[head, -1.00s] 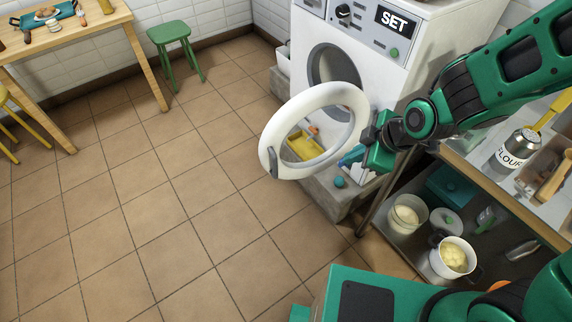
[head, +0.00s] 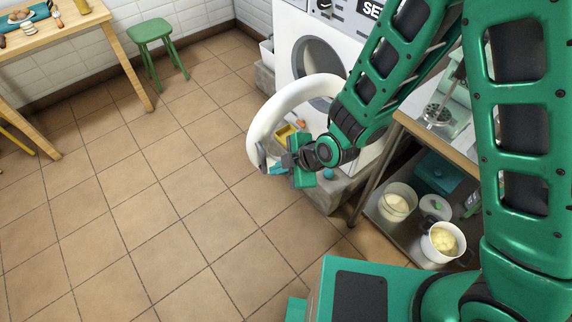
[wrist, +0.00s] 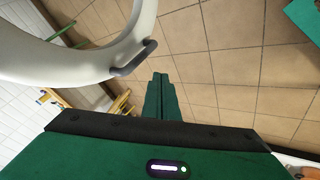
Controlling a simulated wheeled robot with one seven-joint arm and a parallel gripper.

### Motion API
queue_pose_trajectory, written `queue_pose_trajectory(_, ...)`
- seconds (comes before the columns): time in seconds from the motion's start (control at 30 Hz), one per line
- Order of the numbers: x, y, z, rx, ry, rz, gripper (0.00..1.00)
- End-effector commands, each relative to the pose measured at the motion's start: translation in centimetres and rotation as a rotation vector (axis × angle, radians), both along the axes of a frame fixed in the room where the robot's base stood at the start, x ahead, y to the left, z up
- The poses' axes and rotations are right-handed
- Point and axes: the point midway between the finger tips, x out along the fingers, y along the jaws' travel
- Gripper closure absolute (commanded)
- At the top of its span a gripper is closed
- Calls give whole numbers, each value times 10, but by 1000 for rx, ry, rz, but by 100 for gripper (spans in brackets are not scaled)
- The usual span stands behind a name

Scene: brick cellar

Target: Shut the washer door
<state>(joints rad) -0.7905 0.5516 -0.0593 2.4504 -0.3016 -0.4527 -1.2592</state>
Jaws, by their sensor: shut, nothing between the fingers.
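The white washer (head: 322,27) stands at the back, with its round opening (head: 318,62) uncovered. Its door (head: 262,115), a thick white ring, is swung wide open and stands out from the front. A dark grey handle sits on the door's free edge (head: 258,156); the handle also shows in the wrist view (wrist: 134,60). My gripper (head: 276,169) is shut and empty, by the lower part of the ring near the handle. In the wrist view its fingertips (wrist: 160,78) are just right of the handle, apart from it in the picture. My arm hides the door's right part.
A shelf unit with a white pot (head: 442,243) and a bucket (head: 397,202) stands close on the right. A yellow container (head: 285,131) shows behind the door. A green stool (head: 152,32) and wooden table (head: 88,22) are far left. Tiled floor (head: 150,200) is clear.

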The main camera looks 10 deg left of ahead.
Motion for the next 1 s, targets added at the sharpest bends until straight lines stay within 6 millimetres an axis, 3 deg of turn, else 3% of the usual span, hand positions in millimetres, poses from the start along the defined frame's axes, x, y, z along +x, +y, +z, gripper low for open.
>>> queue_pose_trajectory(0.2,7,18,-26,-1,1,2,100)
queue_pose_trajectory(0.5,38,33,-24,1,0,-1,100)
queue_pose_trajectory(1.0,43,33,-23,0,1,-4,100)
